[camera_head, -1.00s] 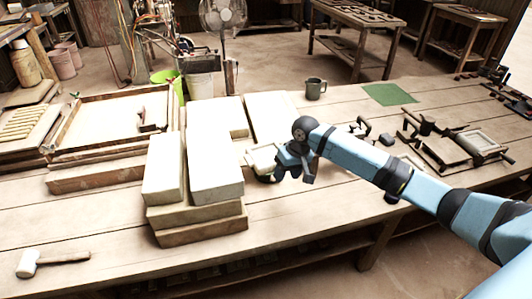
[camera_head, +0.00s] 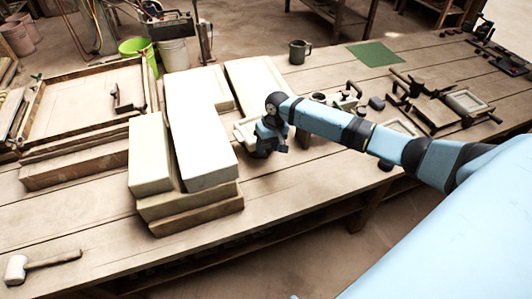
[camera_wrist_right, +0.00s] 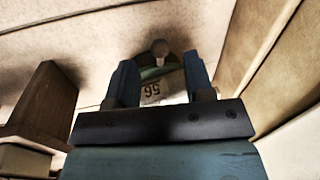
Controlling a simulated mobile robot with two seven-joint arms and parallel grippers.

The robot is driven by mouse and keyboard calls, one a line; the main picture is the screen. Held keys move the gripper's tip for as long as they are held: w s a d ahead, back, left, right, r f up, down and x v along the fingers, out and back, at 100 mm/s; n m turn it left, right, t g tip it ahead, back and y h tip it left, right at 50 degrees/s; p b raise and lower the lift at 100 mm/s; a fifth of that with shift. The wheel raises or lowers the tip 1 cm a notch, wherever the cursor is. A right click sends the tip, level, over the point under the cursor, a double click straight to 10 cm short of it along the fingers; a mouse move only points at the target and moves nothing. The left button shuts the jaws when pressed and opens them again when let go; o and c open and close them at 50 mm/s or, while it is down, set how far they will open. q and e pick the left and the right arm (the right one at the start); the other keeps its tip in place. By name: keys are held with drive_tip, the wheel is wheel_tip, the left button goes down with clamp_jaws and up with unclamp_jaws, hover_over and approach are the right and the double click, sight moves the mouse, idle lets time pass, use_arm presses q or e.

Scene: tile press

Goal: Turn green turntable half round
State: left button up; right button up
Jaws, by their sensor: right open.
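In the right wrist view, a small part of the green turntable (camera_wrist_right: 150,74) shows between and beyond my fingers. A pale label with dark digits and a rounded grey knob (camera_wrist_right: 160,48) are beside the green part. My right gripper (camera_wrist_right: 160,82) is open, its two fingers spread with the green part between them in the picture; I cannot tell whether they touch it. In the head view, my right gripper (camera_head: 268,146) is low over the table, at a pale piece (camera_head: 242,130) right of the plaster blocks. The gripper hides most of the turntable there. My left gripper is out of view.
Pale blocks (camera_head: 200,140) stand close to the left of the right gripper. A dark mug (camera_head: 299,52) and a green mat (camera_head: 375,53) are farther back. A press (camera_head: 440,100) stands right. A mallet (camera_head: 40,263) lies front left. Bare planks lie front of the gripper.

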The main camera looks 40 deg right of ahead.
sight(266, 154)
drive_tip(key=shift+a+f, duration=0.15)
drive_tip(key=shift+f, duration=0.65)
drive_tip(key=shift+a+f, duration=0.15)
drive_tip(key=shift+f, duration=0.65)
clamp_jaws()
drive_tip(key=shift+d+r, duration=0.1)
